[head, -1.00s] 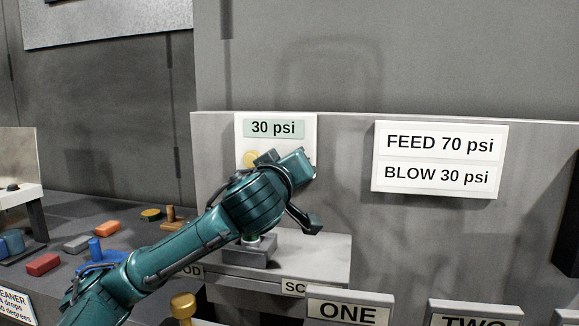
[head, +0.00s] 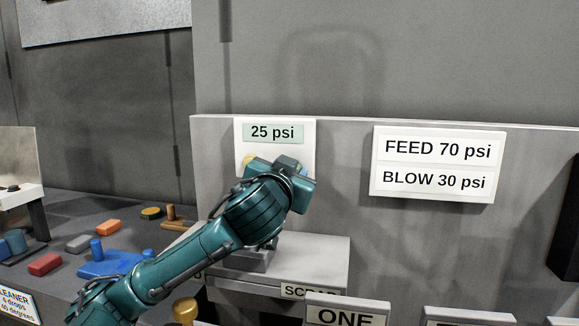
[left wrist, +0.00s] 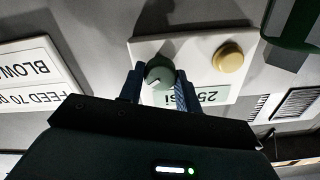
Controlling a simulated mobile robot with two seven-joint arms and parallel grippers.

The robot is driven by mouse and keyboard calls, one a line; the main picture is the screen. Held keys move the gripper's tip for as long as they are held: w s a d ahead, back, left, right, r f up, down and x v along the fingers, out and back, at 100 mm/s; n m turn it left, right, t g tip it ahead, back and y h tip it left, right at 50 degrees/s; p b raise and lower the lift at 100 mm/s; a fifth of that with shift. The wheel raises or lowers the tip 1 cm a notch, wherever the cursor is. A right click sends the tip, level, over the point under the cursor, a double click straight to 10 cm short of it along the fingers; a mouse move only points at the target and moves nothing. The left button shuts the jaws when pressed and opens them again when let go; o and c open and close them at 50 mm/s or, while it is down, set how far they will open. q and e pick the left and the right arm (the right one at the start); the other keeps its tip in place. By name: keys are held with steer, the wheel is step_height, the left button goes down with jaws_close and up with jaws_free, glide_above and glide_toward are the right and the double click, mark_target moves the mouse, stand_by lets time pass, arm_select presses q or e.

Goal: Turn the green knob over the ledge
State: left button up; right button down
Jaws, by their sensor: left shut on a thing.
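The green knob (left wrist: 160,72) sits on a white panel (left wrist: 147,48) and has a pale pointer line. In the left wrist view one finger of my left gripper (left wrist: 158,84) is on each side of it, shut on it. In the head view the left gripper (head: 292,172) is at the panel's lower part and hides the green knob. The panel's display (head: 272,132) reads 25 psi. A yellow knob (left wrist: 228,57) is beside the green one, mostly covered in the head view. The grey ledge (head: 315,258) is below the gripper. My right gripper is out of view.
A white sign (head: 437,165) right of the panel reads FEED 70 psi, BLOW 30 psi. Label plates stand in front, one reading ONE (head: 345,314). Several coloured blocks, including a red one (head: 44,264), lie on the left counter. The ledge's right part is clear.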

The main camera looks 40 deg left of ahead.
arm_select(q)
steer(key=m+p, duration=0.2)
steer(key=m, duration=0.3)
steer(key=shift+m, duration=0.3)
stand_by(0.4)
steer(key=o, duration=1)
steer(key=shift+c, duration=0.2)
